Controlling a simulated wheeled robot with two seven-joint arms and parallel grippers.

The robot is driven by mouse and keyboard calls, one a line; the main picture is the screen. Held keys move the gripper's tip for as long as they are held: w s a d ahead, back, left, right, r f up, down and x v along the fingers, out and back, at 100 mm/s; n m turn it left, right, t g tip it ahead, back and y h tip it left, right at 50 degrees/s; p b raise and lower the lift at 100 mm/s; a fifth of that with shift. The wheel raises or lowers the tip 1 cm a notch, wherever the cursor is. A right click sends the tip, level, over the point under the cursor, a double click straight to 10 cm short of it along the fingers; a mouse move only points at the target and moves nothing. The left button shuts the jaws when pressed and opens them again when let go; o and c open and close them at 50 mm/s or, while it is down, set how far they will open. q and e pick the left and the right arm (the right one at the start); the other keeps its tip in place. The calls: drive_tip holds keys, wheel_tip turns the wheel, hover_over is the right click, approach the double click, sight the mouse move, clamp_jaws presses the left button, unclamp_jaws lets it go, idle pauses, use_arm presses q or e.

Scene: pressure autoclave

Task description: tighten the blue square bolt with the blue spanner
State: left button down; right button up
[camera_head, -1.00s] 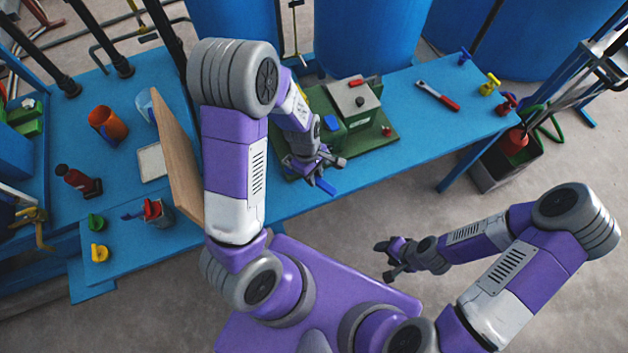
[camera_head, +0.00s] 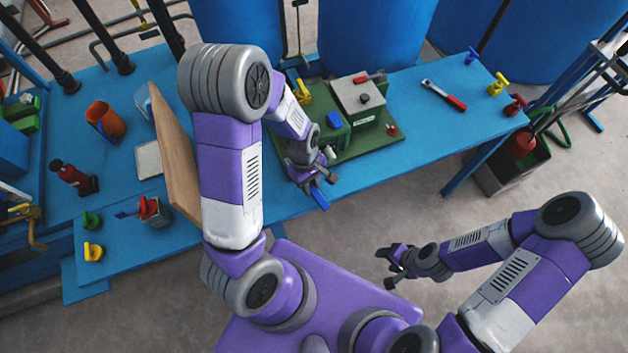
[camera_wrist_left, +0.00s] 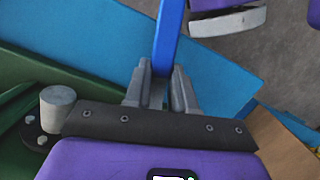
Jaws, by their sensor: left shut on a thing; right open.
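My left gripper (camera_head: 316,180) is shut on the blue spanner (camera_head: 320,199), near the table's front edge, in front of the green machine. In the left wrist view the blue spanner (camera_wrist_left: 168,42) stands out from between the two fingers (camera_wrist_left: 160,90) and runs off the top edge. Its far end is out of that view. A small blue piece (camera_head: 333,119) sits on the green machine; I cannot tell whether it is the square bolt. My right gripper (camera_head: 385,265) is open and empty, off the table over the floor.
The green baseplate (camera_head: 350,145) carries a grey box (camera_head: 350,94) with a black knob. A red-handled wrench (camera_head: 444,94) lies to the right. A wooden board (camera_head: 174,150) stands left of my arm. In the wrist view a grey cylinder (camera_wrist_left: 57,104) stands beside the gripper.

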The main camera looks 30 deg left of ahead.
use_arm(q)
drive_tip(key=shift+s+a+f, duration=0.1)
drive_tip(key=shift+s+a, duration=0.05)
drive_tip(key=shift+s, duration=0.15)
drive_tip(key=shift+s+a+m+g, duration=0.15)
drive_tip(key=shift+s+a+m, duration=0.3)
drive_tip(key=shift+m, duration=0.5)
drive_tip(key=shift+s+a+m+g, duration=0.15)
drive_tip(key=shift+s+a+m, duration=0.3)
drive_tip(key=shift+m, duration=0.5)
drive_tip(key=shift+s, duration=0.15)
drive_tip(key=c, duration=0.9)
unclamp_jaws()
drive_tip(key=shift+o, duration=0.2)
drive_tip(key=shift+d, duration=0.1)
wheel_tip(320, 180, up, 8)
drive_tip(key=w+p, duration=0.1)
drive_tip(key=p, duration=0.2)
drive_tip(key=shift+a+f, duration=0.2)
drive_tip(key=shift+a, duration=0.25)
